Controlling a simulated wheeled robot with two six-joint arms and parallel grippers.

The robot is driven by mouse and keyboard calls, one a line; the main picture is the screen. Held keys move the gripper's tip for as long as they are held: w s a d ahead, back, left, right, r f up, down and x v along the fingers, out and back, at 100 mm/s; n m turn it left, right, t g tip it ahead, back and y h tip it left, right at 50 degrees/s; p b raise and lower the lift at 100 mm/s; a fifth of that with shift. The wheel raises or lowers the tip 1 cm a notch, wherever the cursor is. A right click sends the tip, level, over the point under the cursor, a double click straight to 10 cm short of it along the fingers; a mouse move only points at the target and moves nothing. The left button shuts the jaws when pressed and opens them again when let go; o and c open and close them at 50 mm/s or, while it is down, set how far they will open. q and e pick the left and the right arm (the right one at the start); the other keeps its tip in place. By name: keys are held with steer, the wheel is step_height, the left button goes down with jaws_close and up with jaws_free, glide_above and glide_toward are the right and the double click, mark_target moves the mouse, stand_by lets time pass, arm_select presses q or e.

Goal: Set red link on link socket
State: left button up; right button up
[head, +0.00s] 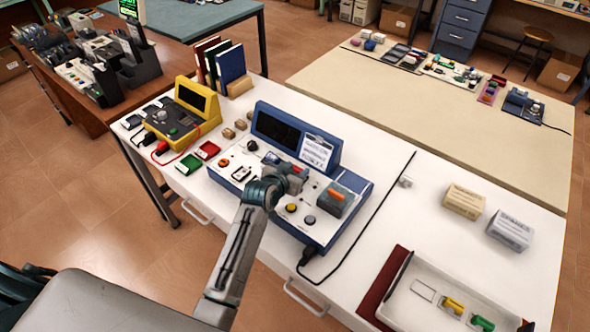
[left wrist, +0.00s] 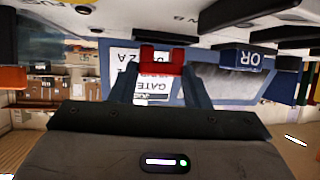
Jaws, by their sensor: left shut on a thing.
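My left gripper (head: 294,178) is over the white top of the blue console (head: 325,222), near its middle. In the left wrist view its two fingers are shut on a small red link (left wrist: 162,58). The link shows as a red block across the fingertips. In the head view the gripper mostly hides the link, and the link socket cannot be made out. Whether the link touches the console cannot be told. My right gripper is not in view.
The console carries a raised screen (head: 277,131), a white label card (head: 318,150), an orange-topped block (head: 336,199) and knobs. A black cable (head: 372,215) runs to its right. A white tray (head: 405,300) stands front right. A yellow tester (head: 190,112) stands left.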

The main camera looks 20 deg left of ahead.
arm_select(q)
steer(key=shift+f+b, duration=0.35)
steer(key=shift+f, duration=0.25)
steer(key=o, duration=0.7)
steer(key=shift+s+a+r+p, duration=0.1)
steer(key=shift+s+r+p, duration=0.35)
steer(key=shift+s+p, duration=0.25)
steer(key=p+v, duration=0.5)
steer(key=v, duration=0.1)
steer(key=shift+s+a+r, duration=0.1)
steer(key=shift+s+r, duration=0.1)
steer(key=shift+s, duration=0.05)
steer(key=shift+p+v, duration=0.9)
steer(key=shift+v, duration=0.3)
steer(key=shift+s, duration=0.3)
steer(key=shift+w+f, duration=0.1)
